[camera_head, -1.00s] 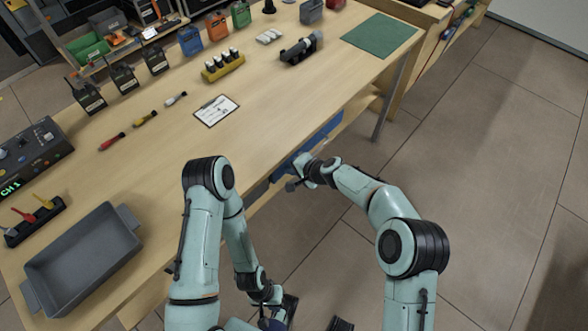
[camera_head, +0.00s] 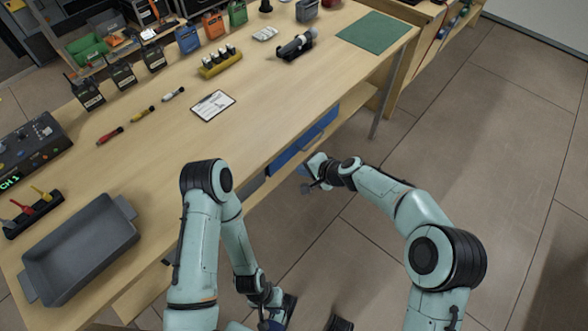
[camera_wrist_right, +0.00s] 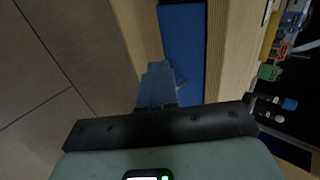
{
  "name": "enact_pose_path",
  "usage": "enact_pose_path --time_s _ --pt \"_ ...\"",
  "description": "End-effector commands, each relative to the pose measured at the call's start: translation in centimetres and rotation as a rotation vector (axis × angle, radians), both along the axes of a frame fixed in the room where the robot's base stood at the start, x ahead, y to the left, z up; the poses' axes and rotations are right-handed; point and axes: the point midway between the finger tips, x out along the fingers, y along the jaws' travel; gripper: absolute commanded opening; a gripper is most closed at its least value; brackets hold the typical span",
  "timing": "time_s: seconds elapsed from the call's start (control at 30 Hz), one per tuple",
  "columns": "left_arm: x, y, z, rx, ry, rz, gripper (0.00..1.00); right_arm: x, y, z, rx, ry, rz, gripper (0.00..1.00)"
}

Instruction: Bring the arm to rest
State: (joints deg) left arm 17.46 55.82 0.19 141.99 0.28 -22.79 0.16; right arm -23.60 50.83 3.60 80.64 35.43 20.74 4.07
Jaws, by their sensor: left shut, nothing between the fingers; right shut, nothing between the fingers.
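My right gripper (camera_head: 304,180) is off the front edge of the workbench, over the floor and close to the blue drawer front (camera_head: 287,158). In the right wrist view its fingers (camera_wrist_right: 158,84) are together and hold nothing, with a blue panel behind them. My right arm is bent, its elbow out to the right over the floor. My left gripper (camera_head: 272,318) hangs low at the bottom of the head view, in front of the bench. It is shut and empty, and its fingertips are partly hidden.
The wooden workbench (camera_head: 255,120) carries a grey tray (camera_head: 80,250), a clipboard (camera_head: 213,105), several radios, a yellow battery holder (camera_head: 220,62), a dark handheld device (camera_head: 297,46) and a green mat (camera_head: 374,32). Open tiled floor (camera_head: 480,130) lies to the right.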

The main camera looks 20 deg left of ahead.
Motion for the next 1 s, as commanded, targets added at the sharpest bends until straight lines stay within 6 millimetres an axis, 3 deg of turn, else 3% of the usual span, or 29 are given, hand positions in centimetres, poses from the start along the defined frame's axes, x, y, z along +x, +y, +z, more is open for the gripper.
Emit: enact_pose_path --time_s 0.1,0.3,0.7,0.77,0.87,1.0 --pt "0.1 0.1 0.0 0.001 -0.001 0.001 0.00 -0.6 -2.0 1.8 -0.002 0.001 -0.001 0.00" --pt "0.1 0.1 0.0 0.002 -0.001 0.001 0.00 -1.3 -4.1 3.7 -0.003 0.002 0.001 0.00" --pt "0.0 0.1 0.1 0.001 0.000 0.001 0.00 -1.6 -4.8 4.1 -0.006 0.005 0.000 0.00" --pt "0.1 0.1 0.2 0.001 0.000 0.001 0.00 -1.7 -5.3 3.4 -0.020 0.011 -0.004 0.00" --pt "0.1 0.0 0.8 0.000 -0.001 0.001 0.00 -2.3 -7.5 0.5 -0.074 0.034 -0.021 0.00" --pt "0.4 0.0 2.2 0.001 -0.002 0.001 0.00 -5.0 -13.3 -6.2 -0.210 0.091 -0.049 0.00"
